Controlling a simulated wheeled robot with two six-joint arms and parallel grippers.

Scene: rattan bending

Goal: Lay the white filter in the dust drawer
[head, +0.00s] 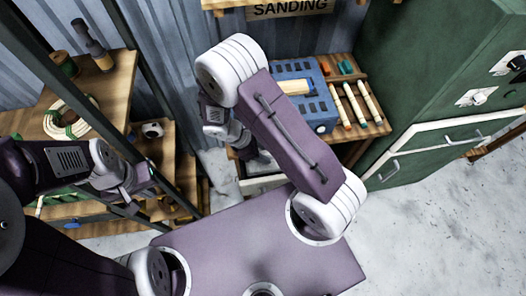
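I cannot make out the white filter for sure in the head view. A pale, drawer-like part (262,184) shows low under the bench, partly hidden behind my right arm; it may be the dust drawer. My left gripper (143,200) is in front of the wooden shelves at the left, and its finger gap is too small to read. My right arm rises and folds down toward the bench's left end. Its gripper (256,158) is mostly hidden behind the arm link, so its state and anything in it cannot be seen.
A blue machine (319,108) stands on the wooden bench (374,127) beside several coloured sticks. A green cabinet (425,75) stands at the right. Wooden shelves (112,88) at the left hold a coil (70,118) and a small white object (152,130). The floor (440,225) at the lower right is clear.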

